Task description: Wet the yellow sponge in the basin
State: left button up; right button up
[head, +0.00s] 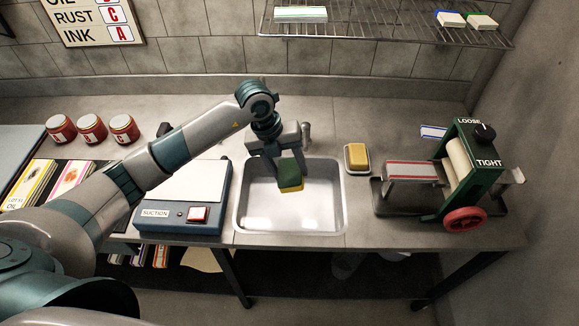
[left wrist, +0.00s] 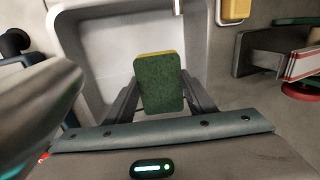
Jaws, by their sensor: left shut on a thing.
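A sponge (head: 289,176) with a dark green top and a yellow underside is held over the basin (head: 262,218), a white sink set in the counter. My left gripper (head: 281,168) is shut on the sponge and points down into the basin. In the left wrist view the green face of the sponge (left wrist: 160,85) fills the space between the fingers, with a thin yellow edge beyond it. Whether the sponge touches water is not clear. A second, plain yellow sponge or block (head: 357,157) lies in a small dish right of the basin. My right gripper is not seen.
A metal faucet (head: 306,133) stands behind the basin. A suction box (head: 183,200) is close on its left. A green roller press (head: 470,170) with a red wheel stands to the right. Red jars (head: 92,128) are at the left, and a wire rack (head: 385,20) hangs above.

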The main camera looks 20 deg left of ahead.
aim_at(289, 177)
pick_arm(q)
jog(key=shift+w, duration=0.15)
jog(key=shift+f, duration=0.1)
dwell(0.4)
notch_tip(289, 177, down, 12)
jog(key=b, duration=0.8)
dwell(0.4)
dwell(0.8)
jog(key=shift+r+p, duration=2.45)
jog(key=shift+r, duration=1.5)
jog(key=shift+r+p, duration=0.75)
jog(key=shift+r, duration=0.45)
jog(key=shift+r+p, duration=1.25)
jog(key=shift+r, duration=0.75)
